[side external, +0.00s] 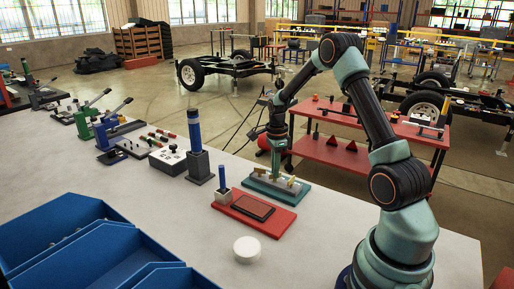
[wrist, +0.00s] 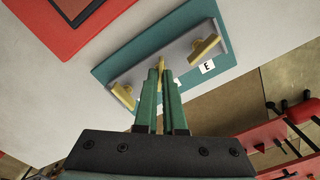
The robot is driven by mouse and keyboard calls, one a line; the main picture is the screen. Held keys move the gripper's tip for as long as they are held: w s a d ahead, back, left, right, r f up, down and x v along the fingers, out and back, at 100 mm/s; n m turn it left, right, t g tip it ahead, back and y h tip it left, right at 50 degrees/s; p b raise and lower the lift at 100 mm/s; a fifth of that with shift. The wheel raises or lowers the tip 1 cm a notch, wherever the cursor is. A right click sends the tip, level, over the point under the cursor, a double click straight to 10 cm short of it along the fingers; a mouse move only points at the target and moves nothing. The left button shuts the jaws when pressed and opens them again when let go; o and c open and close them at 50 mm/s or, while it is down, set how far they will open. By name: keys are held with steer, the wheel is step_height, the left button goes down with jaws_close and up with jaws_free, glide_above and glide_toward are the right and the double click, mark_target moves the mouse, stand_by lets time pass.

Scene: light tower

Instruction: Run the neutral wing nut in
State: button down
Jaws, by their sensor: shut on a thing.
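A teal base (side external: 262,195) carries a grey terminal bar (side external: 283,187) with brass wing nuts. In the wrist view the bar (wrist: 180,58) runs diagonally. One wing nut (wrist: 205,47) sits at its right end, beside a white label (wrist: 207,67) marked E. Another wing nut (wrist: 123,95) sits at the left end. My gripper (wrist: 160,75) points down over the middle of the bar, its green fingers shut on the middle wing nut (wrist: 161,62). The fingers hide most of that nut and its label, so I cannot read the label. In the side view my gripper (side external: 276,172) stands over the bar.
A red base with a dark plate (side external: 252,207) and a small block with a blue-topped post (side external: 222,190) lie left of the teal base. A taller blue-topped post (side external: 196,150), a white disc (side external: 247,250) and blue bins (side external: 95,250) share the bench.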

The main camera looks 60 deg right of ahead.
steer(key=m, duration=0.7)
steer(key=shift+d+r, duration=0.1)
stand_by(0.4)
steer(key=c, duration=1)
jaws_free()
step_height(320, 180, up, 12)
